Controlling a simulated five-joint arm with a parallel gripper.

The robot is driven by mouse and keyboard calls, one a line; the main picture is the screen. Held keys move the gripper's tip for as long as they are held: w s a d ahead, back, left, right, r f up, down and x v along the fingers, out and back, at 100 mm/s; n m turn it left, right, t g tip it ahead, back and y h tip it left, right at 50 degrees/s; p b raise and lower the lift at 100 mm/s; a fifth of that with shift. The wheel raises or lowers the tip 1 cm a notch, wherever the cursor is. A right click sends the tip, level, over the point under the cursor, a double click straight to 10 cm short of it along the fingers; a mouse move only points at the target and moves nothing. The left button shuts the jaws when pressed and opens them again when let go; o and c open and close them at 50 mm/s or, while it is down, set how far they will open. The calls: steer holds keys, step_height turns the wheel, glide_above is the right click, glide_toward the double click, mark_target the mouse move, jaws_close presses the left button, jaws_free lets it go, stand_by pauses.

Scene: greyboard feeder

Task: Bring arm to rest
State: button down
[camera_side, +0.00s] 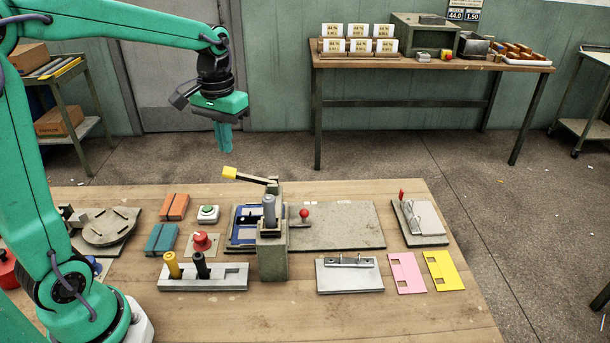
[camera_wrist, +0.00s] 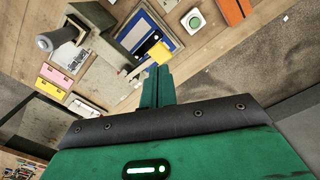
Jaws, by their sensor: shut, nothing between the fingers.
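My green arm reaches in from the left in the side view. My gripper (camera_side: 224,138) points straight down, high above the back part of the wooden table (camera_side: 340,205). Its fingers are shut and empty, and they touch nothing. In the wrist view the shut fingers (camera_wrist: 157,88) show at the centre, with the bench below them. A press (camera_side: 272,250) with a grey cylinder and a yellow-ended lever (camera_side: 230,173) stands below and to the right of my gripper.
A rack block (camera_side: 232,277) holds yellow and black handles. Orange blocks (camera_side: 173,207), teal blocks (camera_side: 161,239), a green button (camera_side: 208,213) and a red knob (camera_side: 201,241) lie left of the press. Pink (camera_side: 406,273) and yellow (camera_side: 443,270) cards lie right. The air around my gripper is clear.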

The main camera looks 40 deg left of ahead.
steer(key=shift+s+d+r, duration=0.35)
steer(key=shift+s+r, duration=0.1)
steer(key=shift+s, duration=0.15)
steer(key=s+d+r+m+t, duration=0.1)
steer(key=s+d+m+t, duration=0.2)
steer(key=s, duration=1)
steer(key=shift+s+d+t, duration=0.3)
steer(key=shift+d+t, duration=1)
steer(key=shift+d, duration=0.15)
